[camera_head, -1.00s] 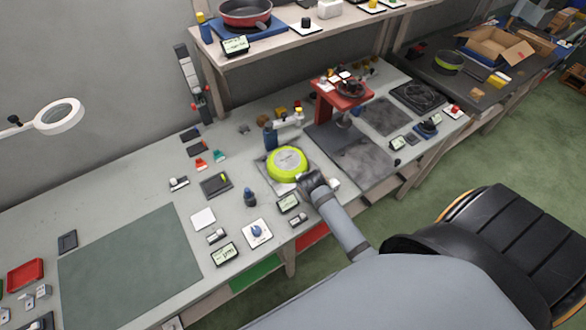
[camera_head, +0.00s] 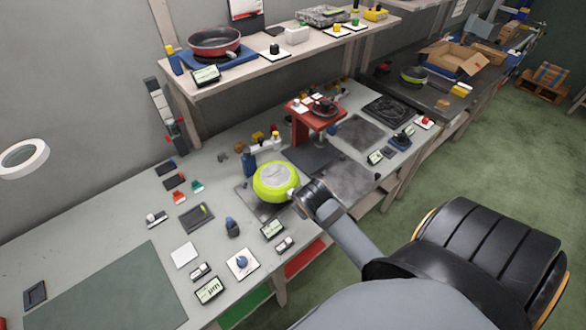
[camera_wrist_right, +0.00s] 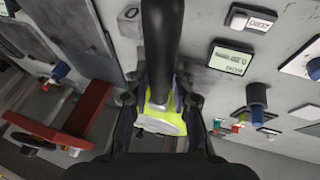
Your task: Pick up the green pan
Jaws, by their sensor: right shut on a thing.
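The green pan (camera_head: 274,182) is upside down above the grey workbench, its pale round base facing up. My right gripper (camera_head: 302,194) is at the pan's right side, where the handle is. In the right wrist view the dark handle (camera_wrist_right: 163,45) runs between the two fingers of my right gripper (camera_wrist_right: 162,98), which is shut on it. The green pan body (camera_wrist_right: 163,125) shows beyond the fingers, partly hidden by the gripper. My left gripper is in neither view.
A red stand (camera_head: 313,115) is behind and right of the pan. Small displays, including one (camera_head: 272,229), and a blue knob (camera_head: 242,262) lie in front. A shelf (camera_head: 225,83) with a red pan (camera_head: 214,42) is above. A green mat (camera_head: 110,290) lies at left.

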